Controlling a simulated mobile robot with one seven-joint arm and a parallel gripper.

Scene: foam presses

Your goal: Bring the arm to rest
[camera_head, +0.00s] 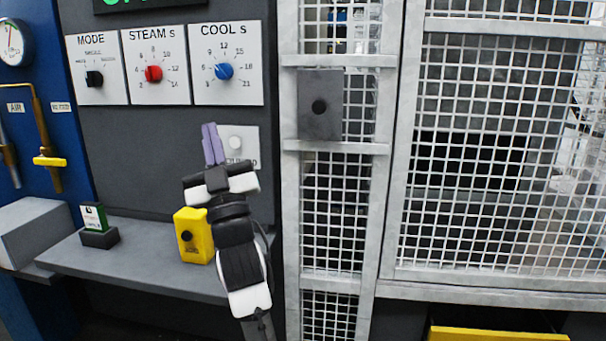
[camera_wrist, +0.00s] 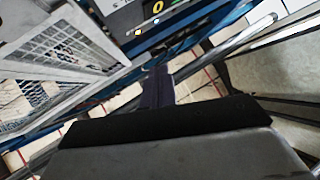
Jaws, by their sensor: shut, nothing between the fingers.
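My gripper (camera_head: 211,144) is raised in front of the dark control panel in the head view. Its purple fingers are together, with nothing between them, and point up. They stand left of a white plate with a pale round button (camera_head: 236,143), whose label is partly covered by my gripper. My arm comes up from the bottom of the picture. In the wrist view the fingers (camera_wrist: 157,88) show dark and closed. I cannot tell how far the fingertips are from the panel.
A yellow box (camera_head: 193,236) with a black button stands on the grey shelf (camera_head: 150,261), close left of my arm. A small green-and-white card holder (camera_head: 98,226) is farther left. Dials sit above, including the red STEAM knob (camera_head: 153,73). A mesh cage (camera_head: 480,150) fills the right.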

